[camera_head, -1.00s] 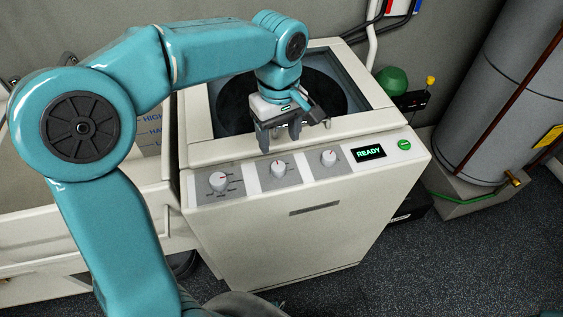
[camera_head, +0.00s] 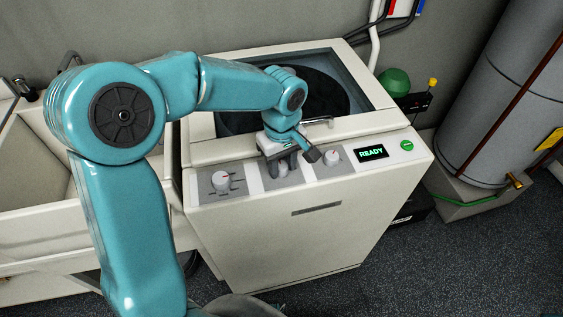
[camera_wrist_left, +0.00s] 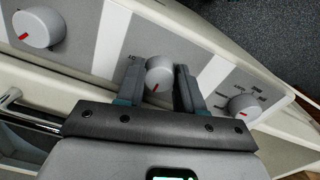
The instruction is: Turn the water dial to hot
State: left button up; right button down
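The washer's front panel has three white dials with red marks: a left dial (camera_head: 221,182), a middle dial (camera_head: 283,171) and a right dial (camera_head: 332,157). Their labels are too small to read, so I cannot tell which is the water dial. My left gripper (camera_head: 282,165) is at the middle dial, partly covering it. In the left wrist view the two fingers (camera_wrist_left: 160,88) are apart, one on each side of the middle dial (camera_wrist_left: 158,72); I cannot tell if they touch it. My right gripper is out of view.
The washer (camera_head: 285,235) shows a green READY display (camera_head: 371,153) and a green button (camera_head: 407,146). A utility sink (camera_head: 35,205) stands at left. A grey tank (camera_head: 490,100) stands at right, with a green ball (camera_head: 393,80) near the washer's back corner.

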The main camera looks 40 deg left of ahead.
pick_arm(q)
jog(key=shift+c, duration=0.3)
jog(key=shift+m, duration=0.4)
jog(key=m, duration=0.3)
jog(key=shift+r+m, duration=0.1)
jog(key=shift+m, duration=0.3)
jog(key=m, duration=0.4)
jog(key=shift+a+m, duration=0.1)
jog(key=shift+m, duration=0.2)
jog(key=m, duration=0.4)
jog(key=shift+a+p, duration=0.1)
jog(key=shift+p, duration=0.2)
jog(key=m, duration=0.4)
jog(key=shift+m+p, duration=0.3)
jog(key=shift+a, duration=0.1)
jog(key=o, duration=1.1)
jog(key=shift+s, duration=0.1)
jog(key=shift+c, duration=0.2)
